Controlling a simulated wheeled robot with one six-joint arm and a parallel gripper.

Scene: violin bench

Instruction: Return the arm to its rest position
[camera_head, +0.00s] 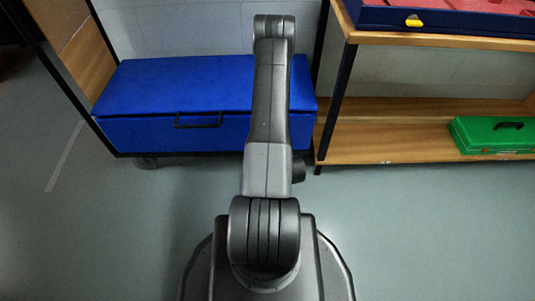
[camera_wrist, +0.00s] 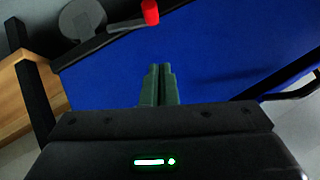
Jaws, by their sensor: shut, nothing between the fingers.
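My arm (camera_head: 269,110) reaches away from my base in the head view, upright in the picture, with its bend at the top in front of the pale wall. My gripper (camera_wrist: 159,70) shows in the wrist view with its two dark green fingers together and nothing between them. It is over a blue surface, which looks like the blue chest (camera_head: 150,90). My gripper is hidden in the head view.
The blue chest with a black handle stands left of a wooden shelf (camera_head: 400,140). A green case (camera_head: 494,135) lies on the lower shelf and a dark blue tray (camera_head: 450,20) on top. A red cylinder (camera_wrist: 150,12) shows in the wrist view. Floor in front is clear.

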